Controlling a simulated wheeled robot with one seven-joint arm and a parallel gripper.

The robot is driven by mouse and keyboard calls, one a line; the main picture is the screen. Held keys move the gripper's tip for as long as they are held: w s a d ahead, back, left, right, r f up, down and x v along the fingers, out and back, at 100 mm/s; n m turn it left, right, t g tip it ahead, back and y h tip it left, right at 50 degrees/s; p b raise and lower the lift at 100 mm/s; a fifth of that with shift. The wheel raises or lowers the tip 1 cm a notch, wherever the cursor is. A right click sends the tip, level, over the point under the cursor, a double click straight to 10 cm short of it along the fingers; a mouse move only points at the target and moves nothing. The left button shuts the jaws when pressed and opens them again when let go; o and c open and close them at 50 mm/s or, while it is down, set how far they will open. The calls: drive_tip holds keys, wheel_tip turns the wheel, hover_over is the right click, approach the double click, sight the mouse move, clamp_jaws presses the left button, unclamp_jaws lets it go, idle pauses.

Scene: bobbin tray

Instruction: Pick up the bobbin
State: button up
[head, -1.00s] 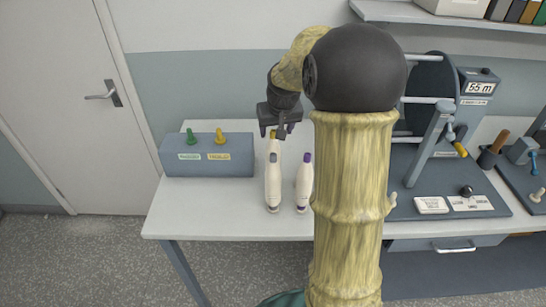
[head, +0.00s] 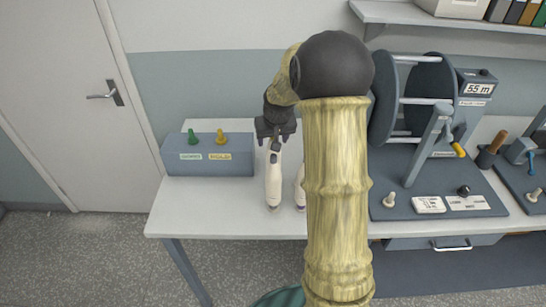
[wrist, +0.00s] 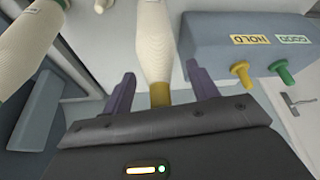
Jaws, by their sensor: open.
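A white, tapered bobbin (head: 273,188) lies on the table with its narrow end toward the wall. In the wrist view, the bobbin (wrist: 154,40) shows its brownish-yellow end. My gripper (head: 276,134) is over that narrow end in the head view and hides it. In the wrist view, my gripper (wrist: 160,72) is open, with one purple-grey finger on each side of the bobbin and a gap on both sides. A second white bobbin (head: 300,190) lies just right of it, mostly hidden by my arm; it shows at upper left in the wrist view (wrist: 28,38).
A blue-grey box (head: 210,165) with a green and a yellow peg stands left of the bobbins, labelled GOOD and HOLD in the wrist view. A winding machine (head: 425,110) stands on the right. The table's front left (head: 205,215) is clear.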

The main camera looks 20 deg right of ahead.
drive_tip(key=shift+c, duration=0.5)
clamp_jaws()
drive_tip(key=shift+r, duration=0.15)
wheel_tip(320, 180, up, 10)
drive_tip(key=shift+f+b, duration=0.1)
drive_tip(key=shift+b, duration=0.65)
drive_tip(key=shift+s, duration=0.1)
